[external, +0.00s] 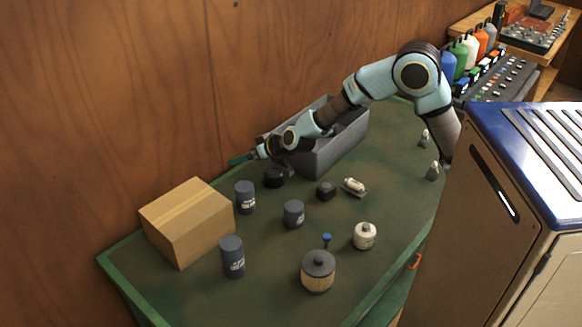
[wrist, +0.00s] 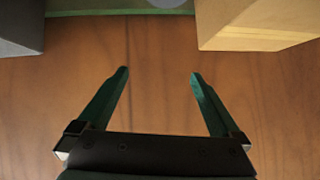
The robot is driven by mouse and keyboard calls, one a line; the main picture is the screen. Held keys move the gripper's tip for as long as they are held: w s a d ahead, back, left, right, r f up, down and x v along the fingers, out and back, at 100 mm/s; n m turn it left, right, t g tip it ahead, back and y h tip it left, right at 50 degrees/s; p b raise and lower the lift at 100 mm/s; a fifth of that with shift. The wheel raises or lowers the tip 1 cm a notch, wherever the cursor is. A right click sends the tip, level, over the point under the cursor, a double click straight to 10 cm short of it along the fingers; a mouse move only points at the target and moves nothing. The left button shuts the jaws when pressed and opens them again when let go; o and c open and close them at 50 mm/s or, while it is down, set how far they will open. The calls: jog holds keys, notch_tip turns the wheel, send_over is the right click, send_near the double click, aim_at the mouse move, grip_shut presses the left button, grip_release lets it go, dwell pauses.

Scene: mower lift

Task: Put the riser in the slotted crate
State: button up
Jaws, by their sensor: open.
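A long grey open crate (external: 345,140) stands at the back of the green bench along the wooden wall. My arm crosses over it, so part of its inside is hidden and I cannot make out slots. Its grey end also shows at the top left of the wrist view (wrist: 20,28). I cannot tell for sure which thing is the riser. My gripper (external: 238,160) is left of the crate, near the wall and behind the cardboard box. In the wrist view my gripper (wrist: 159,75) is open, with nothing between its fingers and wood wall beyond.
A cardboard box (external: 187,222) stands at the left. Several dark blue cans (external: 232,257), a pleated filter (external: 318,272), a white filter (external: 364,236), a black round part (external: 275,177) and a small black block (external: 326,191) are spread over the bench (external: 270,235). Its front right is clearer.

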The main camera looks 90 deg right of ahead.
jog(key=s+a+f+n+g+y, duration=0.1)
jog(key=s+a+n+y, duration=0.15)
jog(key=a, duration=0.55)
jog(key=s+a+f+n+y, duration=0.2)
jog(key=s+a, duration=0.2)
jog(key=a, duration=0.4)
jog(key=s+a+f+n+g, duration=0.1)
jog(key=s+a+g, duration=0.1)
jog(key=s+a, duration=0.2)
jog(key=s+a+f+n+g+y, duration=0.1)
jog(key=s+a, duration=0.3)
jog(key=s, duration=0.6)
jog(key=s+a+f+n+g+y, duration=0.1)
jog(key=s+a+f+g, duration=0.1)
jog(key=s, duration=0.6)
jog(key=shift+a+g, duration=0.6)
jog(key=shift+a, duration=0.45)
jog(key=shift+n, duration=0.25)
